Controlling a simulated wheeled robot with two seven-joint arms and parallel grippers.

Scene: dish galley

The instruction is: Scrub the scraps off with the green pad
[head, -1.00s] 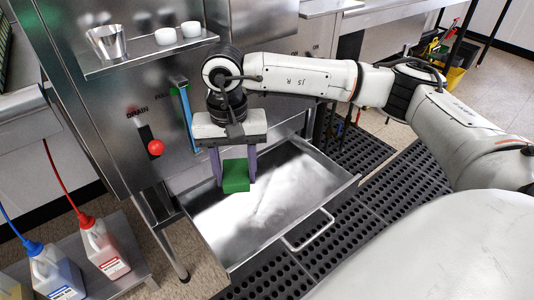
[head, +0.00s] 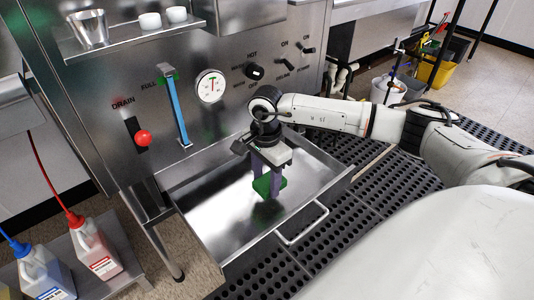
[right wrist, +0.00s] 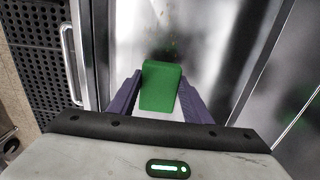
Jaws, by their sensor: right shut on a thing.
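The green pad (head: 262,186) is between the purple fingers of my right gripper (head: 268,184). The right wrist view shows the pad (right wrist: 160,85) clasped between both fingers (right wrist: 160,98), pointing down at the steel drawer. The pulled-out steel drawer (head: 215,222) lies below. I cannot tell whether the pad touches its floor. Small brownish scraps (right wrist: 168,30) show faintly on the drawer floor just beyond the pad in the right wrist view; in the head view I cannot make them out. My left gripper is not in view.
The drawer's handle (head: 303,224) juts out over black perforated mats (head: 255,270). Behind stands the steel panel with a red drain knob (head: 142,138), blue strip (head: 180,112) and gauge (head: 210,87). Bottles with red (head: 95,248) and blue (head: 45,270) caps stand at the left.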

